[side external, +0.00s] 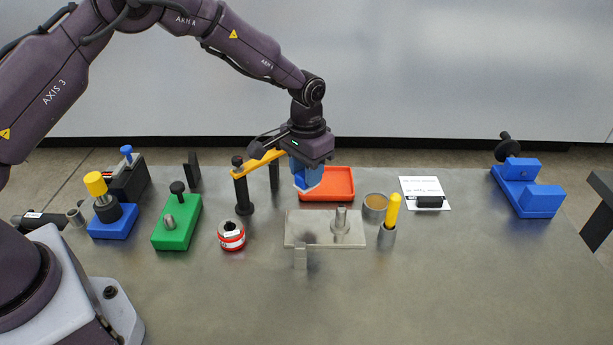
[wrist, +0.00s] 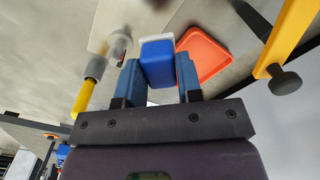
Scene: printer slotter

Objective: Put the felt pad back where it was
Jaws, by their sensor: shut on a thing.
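My gripper (side external: 307,168) is shut on a blue block with a white layer along its far end, and it holds this block above the table. I take this block to be the felt pad (wrist: 157,60); it sits between my two blue fingers in the wrist view. In the side view the white edge shows at the lower end of the blue block (side external: 305,186). The held block is in front of the left part of the orange tray (side external: 345,199). The pad's former place cannot be told from these frames.
A yellow arm on a black post (side external: 242,190) stands close left of my gripper. A metal plate with a peg (side external: 300,228) lies in front. A yellow-handled tool in a cup (side external: 393,212), a white card (side external: 425,187) and a blue fixture (side external: 528,190) are to the right. The front table is clear.

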